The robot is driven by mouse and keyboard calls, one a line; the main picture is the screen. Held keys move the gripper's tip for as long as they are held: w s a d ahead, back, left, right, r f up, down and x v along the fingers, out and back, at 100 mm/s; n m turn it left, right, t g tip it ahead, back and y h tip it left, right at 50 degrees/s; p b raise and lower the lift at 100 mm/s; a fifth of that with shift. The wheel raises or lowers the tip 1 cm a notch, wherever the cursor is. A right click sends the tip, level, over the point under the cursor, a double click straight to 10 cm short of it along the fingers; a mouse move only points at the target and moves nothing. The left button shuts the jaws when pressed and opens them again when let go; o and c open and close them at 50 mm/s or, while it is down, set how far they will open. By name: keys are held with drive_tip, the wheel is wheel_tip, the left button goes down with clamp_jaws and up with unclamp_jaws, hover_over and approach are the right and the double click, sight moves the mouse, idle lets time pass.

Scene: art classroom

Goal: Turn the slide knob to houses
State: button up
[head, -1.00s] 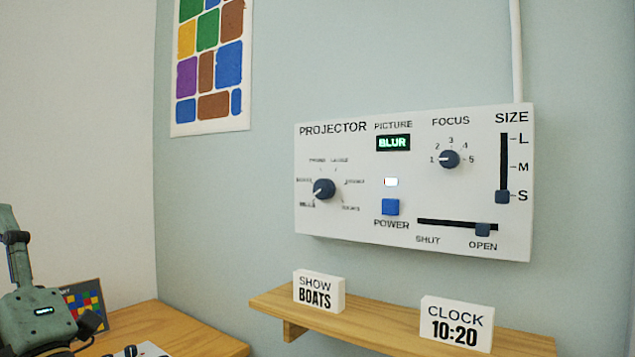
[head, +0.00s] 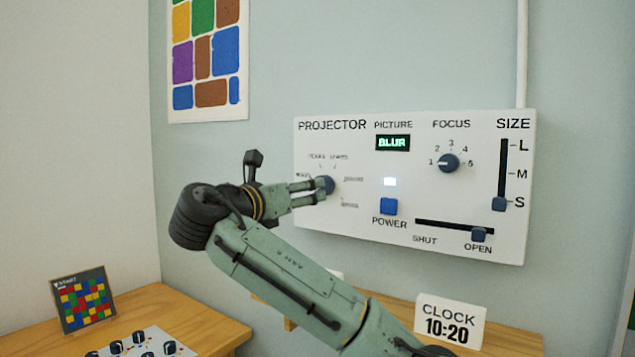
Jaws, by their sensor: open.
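The slide knob (head: 327,184) is the dark round knob at the left of the white projector panel (head: 300,150). The small labels around it are partly hidden by my gripper and too blurred to read surely, so I cannot tell which one says houses. My gripper (head: 318,189) is open, its fingertips at the knob. I cannot tell whether they touch it. The knob's pointer direction is unclear. The picture display (head: 393,143) reads BLUR.
The panel also carries a focus knob (head: 448,163), size slider (head: 499,204), blue power button (head: 388,206) and shutter slider (head: 480,234), set at open. A clock sign (head: 450,325) reading 10:20 stands on the shelf (head: 510,341) below.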

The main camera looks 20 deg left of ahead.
sight(329, 183)
drive_tip(key=p+x, duration=0.2)
drive_tip(key=x, duration=0.6)
drive_tip(key=shift+a, duration=0.1)
drive_tip(key=shift+c, duration=0.3)
drive_tip(key=shift+s, duration=0.1)
drive_tip(key=c, duration=1.1)
